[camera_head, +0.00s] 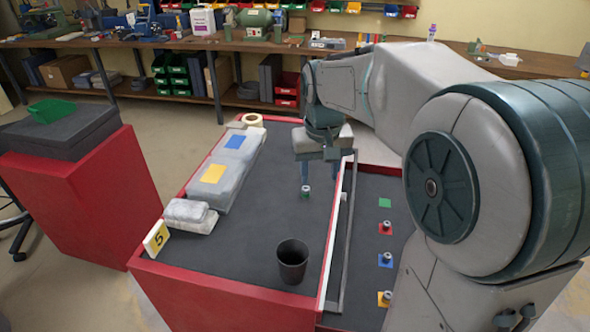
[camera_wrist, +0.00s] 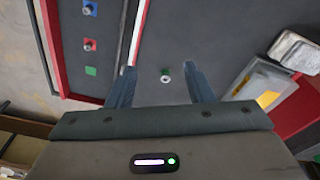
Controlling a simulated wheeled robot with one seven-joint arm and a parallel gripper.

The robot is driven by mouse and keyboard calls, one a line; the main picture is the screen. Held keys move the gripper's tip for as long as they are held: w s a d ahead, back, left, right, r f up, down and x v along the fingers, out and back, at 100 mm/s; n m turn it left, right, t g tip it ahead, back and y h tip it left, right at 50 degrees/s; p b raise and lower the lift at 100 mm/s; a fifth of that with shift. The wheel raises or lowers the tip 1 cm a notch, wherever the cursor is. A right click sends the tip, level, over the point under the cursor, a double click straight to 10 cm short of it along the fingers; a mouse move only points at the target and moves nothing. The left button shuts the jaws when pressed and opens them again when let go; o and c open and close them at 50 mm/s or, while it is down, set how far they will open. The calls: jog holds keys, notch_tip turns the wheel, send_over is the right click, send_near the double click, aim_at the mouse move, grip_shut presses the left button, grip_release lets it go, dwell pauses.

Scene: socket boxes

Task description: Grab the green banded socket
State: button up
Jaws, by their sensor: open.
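The green banded socket (camera_head: 305,192) stands upright on the dark top of the red workbench, just below my gripper (camera_head: 318,188) in the head view. In the wrist view the socket (camera_wrist: 165,75) shows between and a little beyond the two blue-grey fingers of my gripper (camera_wrist: 158,78), closer to the right finger. The fingers are spread and nothing is between them that they touch. The green square (camera_head: 385,203) on the lower dark panel at right is bare; it also shows in the wrist view (camera_wrist: 91,71).
Sockets stand on the red (camera_head: 385,228), blue (camera_head: 385,260) and yellow (camera_head: 385,298) squares. A metal rail (camera_head: 341,235) edges the bench top. A black cup (camera_head: 292,262), a yellow number 5 sign (camera_head: 156,239) and grey packages (camera_head: 222,170) stand on it. Bench room around the socket is clear.

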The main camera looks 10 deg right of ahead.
jog(key=g, duration=0.1)
send_over(306, 188)
notch_tip(306, 188, down, 3)
jog(key=f, duration=0.8)
jog(key=shift+w+d+f+p, duration=0.2)
jog(key=shift+w+f+p, duration=0.1)
jog(key=shift+w+f, duration=0.1)
jog(key=shift+s+a+f+p, duration=0.1)
jog(key=shift+f+p, duration=0.05)
jog(key=shift+f, duration=0.7)
jog(key=shift+s+a+f+p, duration=0.1)
jog(key=shift+s+f+p, duration=0.05)
jog(key=shift+f, duration=0.75)
jog(key=shift+s+a+f+p, duration=0.1)
jog(key=shift+f+p, duration=0.05)
jog(key=shift+f, duration=0.7)
grip_shut()
